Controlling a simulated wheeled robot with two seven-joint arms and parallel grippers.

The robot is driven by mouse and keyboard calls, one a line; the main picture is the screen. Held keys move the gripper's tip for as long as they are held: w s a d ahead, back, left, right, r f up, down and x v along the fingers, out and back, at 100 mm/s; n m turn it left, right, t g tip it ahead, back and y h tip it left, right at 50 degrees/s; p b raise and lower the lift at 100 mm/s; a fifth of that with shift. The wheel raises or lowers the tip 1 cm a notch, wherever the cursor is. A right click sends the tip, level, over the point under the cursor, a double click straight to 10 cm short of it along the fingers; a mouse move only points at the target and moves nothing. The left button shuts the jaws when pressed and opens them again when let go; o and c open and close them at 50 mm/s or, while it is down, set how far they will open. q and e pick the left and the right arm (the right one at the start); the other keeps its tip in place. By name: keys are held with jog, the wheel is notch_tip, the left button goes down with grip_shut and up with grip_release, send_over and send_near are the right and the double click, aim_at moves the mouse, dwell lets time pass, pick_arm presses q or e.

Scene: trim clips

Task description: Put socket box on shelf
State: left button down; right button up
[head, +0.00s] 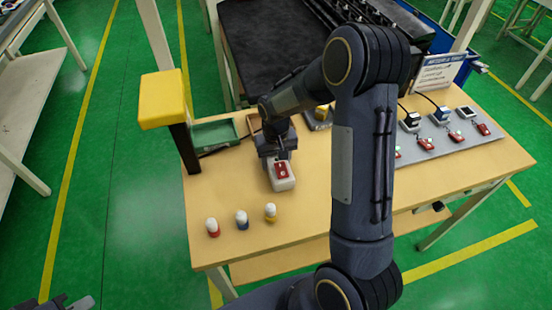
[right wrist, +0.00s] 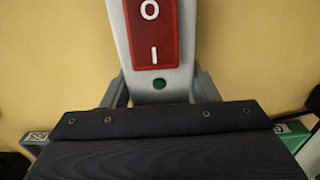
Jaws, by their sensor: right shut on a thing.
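A white box with a red O/I switch panel (head: 282,172) stands on the wooden table (head: 330,215), below my right gripper (head: 279,160). In the right wrist view the box (right wrist: 150,35) sits between the fingers, its red panel and a green dot facing up. My right gripper is shut on it; the fingertips are partly hidden. I cannot tell whether this is the socket box. A wooden board like a low shelf (head: 285,266) shows under the table's front edge. My left gripper (head: 60,304) shows only in part at the bottom left corner; its jaws are unclear.
A green tray (head: 212,134) and a yellow-topped post (head: 163,98) are behind left. A grey board (head: 455,140) holds several small devices at right.

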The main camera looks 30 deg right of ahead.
jog(key=shift+f, duration=0.2)
jog(key=o, duration=1.2)
jog(key=shift+r, duration=0.15)
